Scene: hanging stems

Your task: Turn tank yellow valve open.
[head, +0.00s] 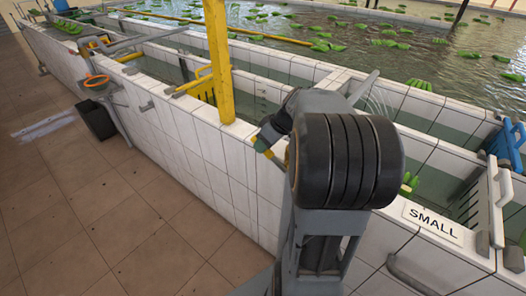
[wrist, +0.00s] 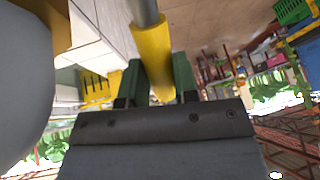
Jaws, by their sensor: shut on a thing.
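The yellow valve handle (wrist: 152,50) runs between the two green fingers of my gripper (wrist: 158,78) in the wrist view. A grey rod (wrist: 144,10) joins its upper end. My gripper is shut on the handle. In the head view, a small yellow bit of the handle (head: 261,145) shows at the tank wall, left of my dark arm joint. My arm hides most of the gripper and the valve there. I cannot tell the valve's exact angle.
A white-tiled tank wall (head: 200,150) runs across the head view, with a yellow post (head: 219,60) just left of my arm. A "SMALL" sign (head: 434,223) is at right. Green bananas (head: 325,46) float in the water behind.

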